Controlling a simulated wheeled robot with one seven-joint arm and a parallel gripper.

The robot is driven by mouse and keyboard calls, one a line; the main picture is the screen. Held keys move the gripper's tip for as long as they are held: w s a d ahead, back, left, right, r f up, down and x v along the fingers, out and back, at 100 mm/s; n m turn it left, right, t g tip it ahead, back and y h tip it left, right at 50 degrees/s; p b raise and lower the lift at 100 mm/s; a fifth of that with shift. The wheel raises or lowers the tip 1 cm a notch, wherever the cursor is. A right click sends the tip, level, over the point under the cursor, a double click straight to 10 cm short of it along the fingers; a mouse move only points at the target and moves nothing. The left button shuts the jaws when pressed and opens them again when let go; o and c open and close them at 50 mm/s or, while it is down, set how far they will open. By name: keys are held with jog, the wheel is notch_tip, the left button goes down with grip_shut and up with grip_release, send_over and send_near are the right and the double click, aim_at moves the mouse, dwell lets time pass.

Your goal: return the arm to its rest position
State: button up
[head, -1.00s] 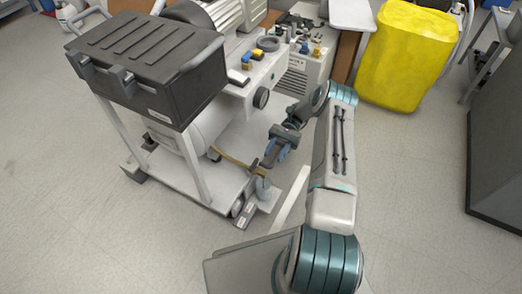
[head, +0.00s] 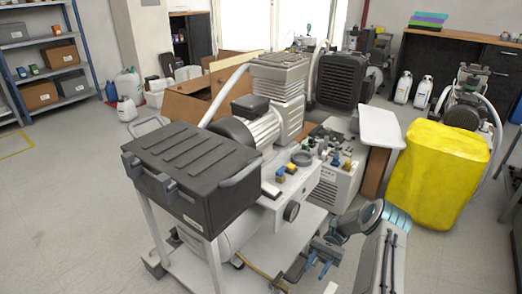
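My gripper (head: 318,262) is low in the head view, right of the compressor cart (head: 190,262), near the cart's lower right side. Its fingers point downward, and they are too small and partly overlapped to tell open from shut. No object shows clearly in it. My arm (head: 380,258) comes up from the bottom edge of the picture and bends toward the cart at a joint with teal rings. The lower part of the arm is out of the frame.
A black toolbox (head: 190,165) sits on the cart's left side. A compressor unit (head: 335,180) and a yellow container (head: 437,175) stand behind the arm. Shelves (head: 45,65) are at the far left.

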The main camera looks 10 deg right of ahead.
jog(key=s+a+r+n+t+h+p, duration=0.2)
jog(key=r+h+p, duration=0.45)
jog(key=r, duration=1.05)
jog(key=a+r+n+t+h+p, duration=0.25)
jog(key=a+r+p, duration=0.25)
jog(key=r+p, duration=0.9)
jog(key=s+a+r+n+t+h+p, duration=0.1)
jog(key=s+r+t+p, duration=0.2)
jog(key=r, duration=0.8)
jog(key=s+a+r+n+t+h+p, duration=0.1)
jog(key=s+r+t+p, duration=0.3)
jog(key=r, duration=0.6)
jog(key=s+a+r+n+t+h+p, duration=0.1)
jog(key=s+r+t+p, duration=0.3)
jog(key=r, duration=0.7)
jog(key=s+n+p, duration=0.1)
jog(key=s+p, duration=0.1)
jog(key=p, duration=0.1)
jog(key=shift+s+a+r+h, duration=0.2)
jog(key=shift+a+r+h, duration=0.1)
jog(key=shift+a+r, duration=0.1)
